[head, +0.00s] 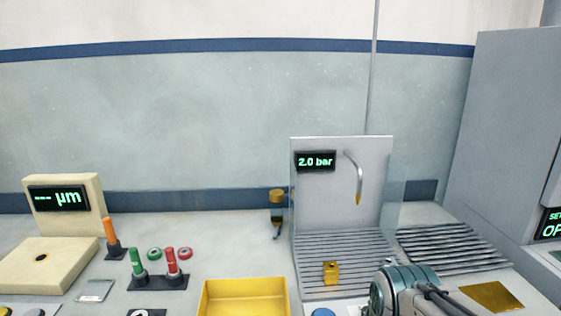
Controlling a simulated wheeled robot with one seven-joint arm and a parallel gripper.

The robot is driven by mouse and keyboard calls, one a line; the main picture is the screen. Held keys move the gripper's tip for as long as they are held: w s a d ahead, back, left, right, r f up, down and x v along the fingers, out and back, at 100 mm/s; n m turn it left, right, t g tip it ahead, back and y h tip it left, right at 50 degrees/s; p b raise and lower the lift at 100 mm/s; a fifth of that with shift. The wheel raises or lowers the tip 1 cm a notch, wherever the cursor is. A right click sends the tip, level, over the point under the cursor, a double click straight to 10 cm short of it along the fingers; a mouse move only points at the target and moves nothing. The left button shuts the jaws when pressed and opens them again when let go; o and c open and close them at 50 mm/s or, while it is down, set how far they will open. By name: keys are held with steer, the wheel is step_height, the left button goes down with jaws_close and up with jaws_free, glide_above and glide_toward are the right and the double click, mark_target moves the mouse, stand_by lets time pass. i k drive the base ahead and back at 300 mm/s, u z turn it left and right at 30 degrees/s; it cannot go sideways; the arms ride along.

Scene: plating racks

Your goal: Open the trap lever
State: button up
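The trap is most likely the small fitting (277,197) with a brass-coloured top and a dark lower part, at the left edge of the spray booth in the head view. A thin dark piece hangs from its lower end. It is too small to tell which part is the lever or how it is set. Part of my arm shows at the bottom right, in front of the booth, well away from the fitting. My gripper's fingertips do not show.
The booth (370,190) has clear side panels, a 2.0 bar display (315,161), a bent nozzle (357,180) and a slatted floor with a small brass piece (331,273). A yellow tray (243,291), coloured handles (137,262) and a cream gauge (65,207) stand left.

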mark_target(277, 233)
steer(key=k, duration=0.65)
steer(key=u, duration=0.65)
steer(key=i, duration=1.2)
steer(key=z, duration=0.5)
